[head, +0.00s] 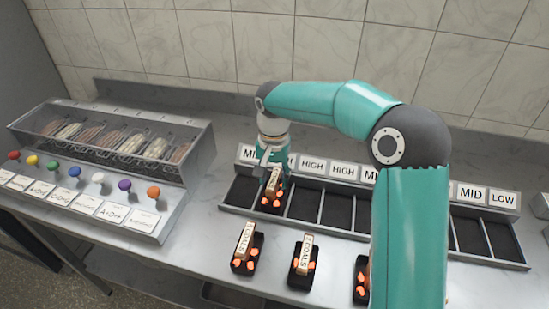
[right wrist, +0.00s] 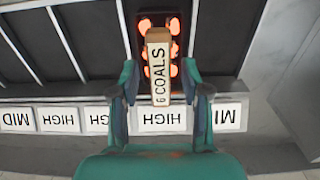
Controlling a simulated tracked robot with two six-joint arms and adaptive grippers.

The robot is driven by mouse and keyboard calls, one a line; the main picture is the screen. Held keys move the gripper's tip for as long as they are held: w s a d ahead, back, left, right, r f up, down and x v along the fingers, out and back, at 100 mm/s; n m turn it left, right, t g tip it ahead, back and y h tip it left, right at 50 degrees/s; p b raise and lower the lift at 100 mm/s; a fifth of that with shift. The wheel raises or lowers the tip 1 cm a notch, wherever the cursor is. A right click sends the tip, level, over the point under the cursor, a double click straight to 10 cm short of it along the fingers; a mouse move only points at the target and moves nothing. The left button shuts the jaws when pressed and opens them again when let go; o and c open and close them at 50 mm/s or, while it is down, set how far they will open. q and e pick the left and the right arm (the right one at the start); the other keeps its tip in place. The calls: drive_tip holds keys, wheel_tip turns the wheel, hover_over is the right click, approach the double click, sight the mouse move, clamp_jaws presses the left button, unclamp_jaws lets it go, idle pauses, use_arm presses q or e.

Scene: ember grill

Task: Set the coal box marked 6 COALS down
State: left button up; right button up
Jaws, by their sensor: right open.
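The coal box marked 6 COALS (right wrist: 158,66) shows in the right wrist view: a dark box with glowing orange coals and a tan block bearing the label. In the head view the box (head: 271,203) stands in the second compartment from the left of the long dark tray (head: 333,232), in line with a HIGH plate (right wrist: 162,118). My right gripper (head: 270,167) is open; in the right wrist view its fingers (right wrist: 160,82) stand on either side of the labelled block, apart from it. My left gripper is out of view.
Several coal boxes stand on the steel counter before the tray: one at left (head: 244,250), one in the middle (head: 303,262), one partly behind my right arm (head: 361,280). A skewer case (head: 120,150) with coloured knobs stands at left. Neighbouring tray compartments look empty.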

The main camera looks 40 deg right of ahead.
sight(274, 179)
wheel_tip(274, 179, up, 11)
drive_tip(key=shift+p, duration=0.3)
drive_tip(key=shift+r, duration=0.15)
idle(0.3)
